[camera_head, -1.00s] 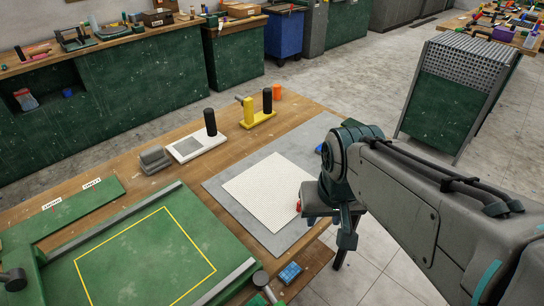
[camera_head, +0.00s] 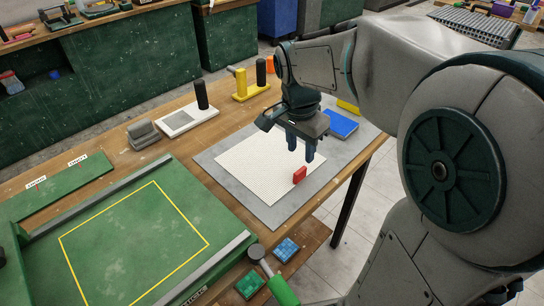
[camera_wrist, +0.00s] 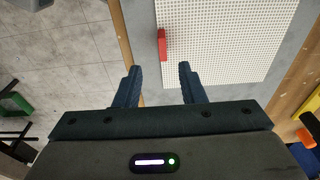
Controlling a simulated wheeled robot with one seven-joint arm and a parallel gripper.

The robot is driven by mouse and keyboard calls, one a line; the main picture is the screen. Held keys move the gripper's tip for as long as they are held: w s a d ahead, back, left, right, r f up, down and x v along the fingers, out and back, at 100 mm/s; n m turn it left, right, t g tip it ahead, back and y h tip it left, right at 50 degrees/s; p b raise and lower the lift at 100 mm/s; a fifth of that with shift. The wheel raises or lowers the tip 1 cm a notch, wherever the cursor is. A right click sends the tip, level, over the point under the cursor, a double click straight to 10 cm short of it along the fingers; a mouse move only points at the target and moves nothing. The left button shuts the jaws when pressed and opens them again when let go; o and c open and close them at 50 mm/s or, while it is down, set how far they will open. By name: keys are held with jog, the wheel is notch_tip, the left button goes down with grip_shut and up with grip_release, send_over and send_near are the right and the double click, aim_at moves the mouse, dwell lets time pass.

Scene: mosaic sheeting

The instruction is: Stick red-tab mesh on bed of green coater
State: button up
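The mesh (camera_head: 250,160) is a white gridded sheet lying flat on a grey mat (camera_head: 212,166). Its red tab (camera_head: 300,175) stands up at the sheet's right edge. The green coater (camera_head: 222,205) is at the lower left, its flat green bed (camera_head: 135,240) outlined in yellow and bare. My gripper (camera_head: 303,152) points down above the right part of the mesh, close to the tab. In the wrist view, the fingers of my gripper (camera_wrist: 159,82) are apart with nothing between them. The red tab (camera_wrist: 162,45) shows beyond the fingertips, roughly in line with the gap.
A blue block (camera_head: 341,123) lies on the mat behind my gripper. A white plate with a black handle (camera_head: 202,95) and a yellow tool (camera_head: 241,85) stand at the back. A green-handled tool (camera_head: 282,290) and small tiled blocks (camera_head: 286,250) are at the front edge.

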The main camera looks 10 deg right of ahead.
aim_at(300, 170)
jog(key=f, duration=0.5)
jog(key=w+f, duration=0.1)
jog(key=f, duration=0.1)
jog(key=shift+d+f, duration=0.35)
jog(key=shift+f, duration=0.05)
grip_shut()
